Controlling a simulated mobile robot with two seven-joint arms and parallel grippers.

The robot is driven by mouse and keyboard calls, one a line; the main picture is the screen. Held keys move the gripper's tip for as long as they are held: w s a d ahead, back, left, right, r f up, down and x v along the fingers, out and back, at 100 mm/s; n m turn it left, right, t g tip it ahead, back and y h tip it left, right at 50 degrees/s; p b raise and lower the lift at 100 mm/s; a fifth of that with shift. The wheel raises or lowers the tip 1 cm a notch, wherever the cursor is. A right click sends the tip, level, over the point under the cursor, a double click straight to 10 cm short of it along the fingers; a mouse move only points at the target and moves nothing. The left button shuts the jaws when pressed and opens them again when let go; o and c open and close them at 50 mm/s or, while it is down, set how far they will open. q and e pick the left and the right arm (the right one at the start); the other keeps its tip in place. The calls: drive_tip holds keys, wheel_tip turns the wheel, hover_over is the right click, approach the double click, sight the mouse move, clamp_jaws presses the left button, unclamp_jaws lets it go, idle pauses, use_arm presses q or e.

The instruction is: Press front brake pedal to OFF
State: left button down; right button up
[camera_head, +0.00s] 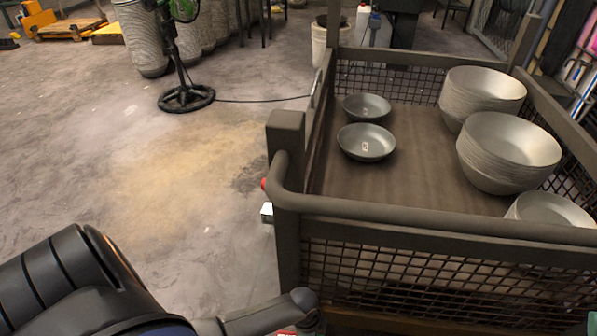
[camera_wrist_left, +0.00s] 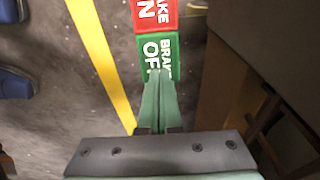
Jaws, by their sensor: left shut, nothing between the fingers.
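The brake pedal shows in the left wrist view as a green plate (camera_wrist_left: 150,46) marked as brake off and a red plate (camera_wrist_left: 155,14) with partly cut-off white lettering, lying just beyond it. My left gripper (camera_wrist_left: 158,74) is shut and empty. Its green fingertips overlap the lower part of the green plate, partly hiding the lettering; I cannot tell whether they touch it. In the head view my left arm reaches down to the bottom edge by the near left corner of the cart (camera_head: 288,232), and the pedal is mostly out of frame. My right gripper is not in view.
The mesh-sided cart holds two single bowls (camera_head: 366,142) and stacks of bowls (camera_head: 507,152). A round-based stand (camera_head: 186,98) with a cable stands on the floor behind. The floor left of the cart is clear. A yellow stripe (camera_wrist_left: 98,60) runs left of the pedal.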

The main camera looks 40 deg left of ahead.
use_arm(q)
drive_tip(key=shift+f, duration=1.35)
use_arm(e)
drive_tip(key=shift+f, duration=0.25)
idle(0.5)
use_arm(q)
drive_tip(key=shift+r, duration=0.1)
wheel_tip(320, 180, up, 5)
drive_tip(key=p, duration=0.5)
drive_tip(key=shift+r+p, duration=1)
drive_tip(key=shift+p, duration=0.05)
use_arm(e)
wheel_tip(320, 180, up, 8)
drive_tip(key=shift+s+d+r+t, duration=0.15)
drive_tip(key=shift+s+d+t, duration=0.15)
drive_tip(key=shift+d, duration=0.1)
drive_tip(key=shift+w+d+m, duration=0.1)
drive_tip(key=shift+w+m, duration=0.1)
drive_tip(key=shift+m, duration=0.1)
use_arm(q)
drive_tip(key=shift+s+f, duration=0.1)
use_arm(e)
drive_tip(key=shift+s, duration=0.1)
